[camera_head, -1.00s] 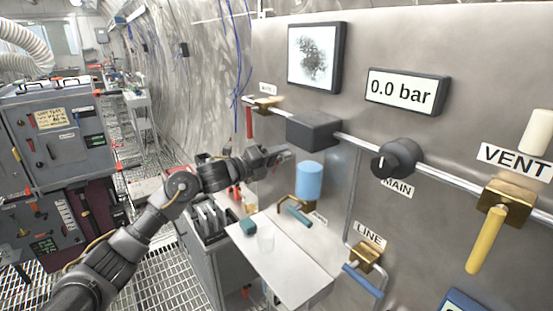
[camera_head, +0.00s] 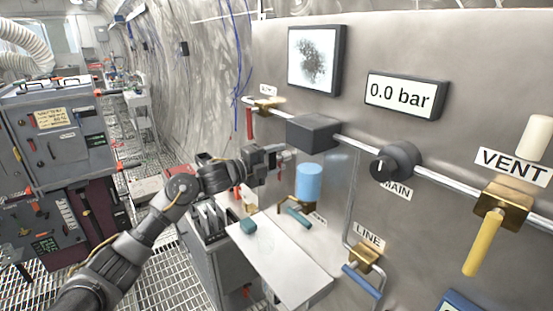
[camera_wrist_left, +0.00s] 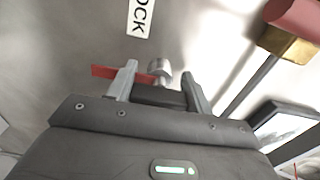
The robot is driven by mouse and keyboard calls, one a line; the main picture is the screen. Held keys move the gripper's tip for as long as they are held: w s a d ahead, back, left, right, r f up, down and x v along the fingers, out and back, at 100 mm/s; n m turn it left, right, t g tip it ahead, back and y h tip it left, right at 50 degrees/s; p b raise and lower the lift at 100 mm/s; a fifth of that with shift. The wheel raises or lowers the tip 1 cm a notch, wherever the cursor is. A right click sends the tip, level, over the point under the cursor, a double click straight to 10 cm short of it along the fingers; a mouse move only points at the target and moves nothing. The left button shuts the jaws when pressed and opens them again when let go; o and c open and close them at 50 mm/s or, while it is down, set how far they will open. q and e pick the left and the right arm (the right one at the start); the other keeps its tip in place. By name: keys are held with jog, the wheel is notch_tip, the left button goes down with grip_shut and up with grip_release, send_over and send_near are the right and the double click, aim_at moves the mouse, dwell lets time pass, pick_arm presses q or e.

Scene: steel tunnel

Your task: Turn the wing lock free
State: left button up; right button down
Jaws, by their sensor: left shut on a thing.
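The wing lock (camera_wrist_left: 160,68) shows in the left wrist view as a grey metal knob with a red wing (camera_wrist_left: 103,72) reaching out to the left. A label (camera_wrist_left: 141,15) ending in "OCK" is on the steel panel above it. My left gripper (camera_head: 286,153) is at the panel, below the dark box, and is shut on the wing lock. In the wrist view, its two fingers stand either side of the knob, and the left finger crosses the red wing. In the head view the gripper hides most of the lock. My right gripper is not in view.
The panel carries a dark box (camera_head: 314,131), a MAIN knob (camera_head: 394,162), a gauge reading 0.0 bar (camera_head: 405,94) and a yellow VENT handle (camera_head: 482,243). A blue cylinder (camera_head: 309,183) is close right of my gripper. A white shelf (camera_head: 285,262) lies below.

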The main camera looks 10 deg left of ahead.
pick_arm(q)
jog(key=o, duration=1)
jog(key=shift+a, duration=0.1)
jog(key=b+v, duration=0.4)
jog(key=v, duration=0.7)
